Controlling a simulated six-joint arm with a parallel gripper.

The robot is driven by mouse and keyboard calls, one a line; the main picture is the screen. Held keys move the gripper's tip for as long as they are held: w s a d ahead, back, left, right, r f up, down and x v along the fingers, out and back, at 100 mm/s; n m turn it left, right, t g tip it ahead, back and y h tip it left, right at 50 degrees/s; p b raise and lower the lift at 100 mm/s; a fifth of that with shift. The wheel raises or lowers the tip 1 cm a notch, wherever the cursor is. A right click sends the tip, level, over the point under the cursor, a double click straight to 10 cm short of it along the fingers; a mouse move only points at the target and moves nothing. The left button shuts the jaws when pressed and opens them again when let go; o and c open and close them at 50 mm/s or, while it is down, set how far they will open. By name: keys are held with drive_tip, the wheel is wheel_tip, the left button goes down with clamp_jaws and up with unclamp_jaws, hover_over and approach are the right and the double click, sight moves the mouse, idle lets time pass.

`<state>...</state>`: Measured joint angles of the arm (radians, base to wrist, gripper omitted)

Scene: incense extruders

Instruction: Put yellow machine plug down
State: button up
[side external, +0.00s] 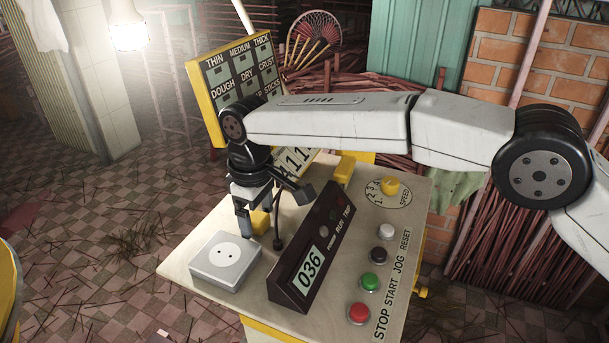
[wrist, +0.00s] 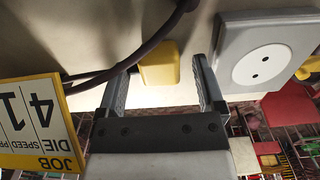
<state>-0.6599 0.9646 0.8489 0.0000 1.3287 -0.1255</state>
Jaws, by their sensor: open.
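The yellow plug (side external: 259,222) is at the panel's far side, behind the socket box, partly hidden by my gripper. In the wrist view the yellow plug (wrist: 159,66) is a small block against the pale panel, with a dark cable near it. My gripper (side external: 260,229) points down and is open. In the wrist view my gripper (wrist: 163,82) has its two fingers spread to either side of the plug, with a gap visible on each side. The grey socket box (side external: 225,262) has a white round face with two holes, which are empty. The socket (wrist: 263,62) is right of the fingers.
A dark display box (side external: 310,265) reading 036 stands close to the socket. Red, green and other buttons (side external: 370,282) and a yellow speed knob (side external: 390,186) are to the right. A yellow-framed sign board (side external: 238,75) rises behind. A dark cable (wrist: 150,45) crosses near the plug.

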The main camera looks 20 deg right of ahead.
sight(257, 215)
wheel_tip(257, 215, up, 13)
drive_tip(key=shift+f, duration=0.2)
idle(0.6)
idle(0.5)
